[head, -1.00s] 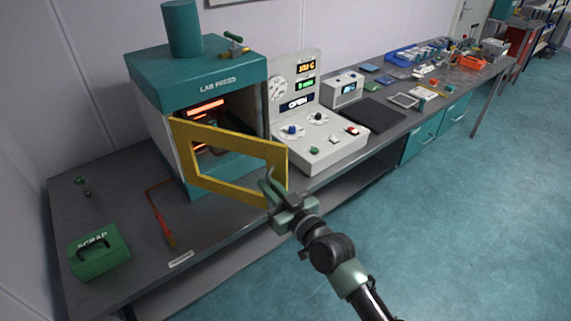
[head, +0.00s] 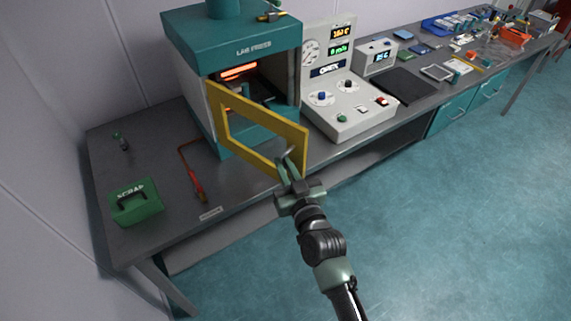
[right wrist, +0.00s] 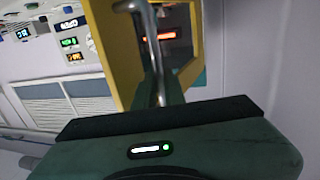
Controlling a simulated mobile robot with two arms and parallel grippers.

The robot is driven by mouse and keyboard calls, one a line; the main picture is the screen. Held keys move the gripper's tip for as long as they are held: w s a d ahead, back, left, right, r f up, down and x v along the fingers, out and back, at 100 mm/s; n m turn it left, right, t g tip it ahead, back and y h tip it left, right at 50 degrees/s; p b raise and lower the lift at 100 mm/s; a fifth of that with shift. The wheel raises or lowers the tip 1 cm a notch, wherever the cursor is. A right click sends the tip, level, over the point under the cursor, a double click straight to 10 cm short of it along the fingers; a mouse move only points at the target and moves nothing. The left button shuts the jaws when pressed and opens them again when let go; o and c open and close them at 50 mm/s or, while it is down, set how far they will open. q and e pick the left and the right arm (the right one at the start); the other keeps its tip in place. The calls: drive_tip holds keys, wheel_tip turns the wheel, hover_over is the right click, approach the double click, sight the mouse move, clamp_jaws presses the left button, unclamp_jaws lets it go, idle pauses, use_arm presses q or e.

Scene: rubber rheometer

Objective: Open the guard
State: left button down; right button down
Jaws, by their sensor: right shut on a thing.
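The guard (head: 257,145) is a yellow frame on the front of the teal lab press (head: 222,45). It stands swung out on its left edge, and the glowing press opening (head: 240,72) shows behind it. My right gripper (head: 288,167) is at the guard's free right edge, shut on its metal handle. In the right wrist view the handle (right wrist: 150,35) runs down between the fingers, with the yellow guard (right wrist: 107,45) beside it. My left gripper is not in view.
A white control panel (head: 350,122) stands right of the press. A green scrap box (head: 136,204) and a red-handled tool (head: 199,188) lie on the bench (head: 150,160) at left. The floor in front is clear.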

drive_tip(key=c, duration=1.5)
unclamp_jaws()
drive_tip(key=shift+a+r, duration=0.1)
drive_tip(key=shift+r, duration=0.05)
drive_tip(key=shift+w+a, duration=0.1)
drive_tip(key=shift+a, duration=0.05)
drive_tip(key=b+v, duration=0.2)
drive_tip(key=v, duration=0.5)
drive_tip(key=shift+s+b, duration=0.3)
drive_tip(key=shift+s, duration=0.1)
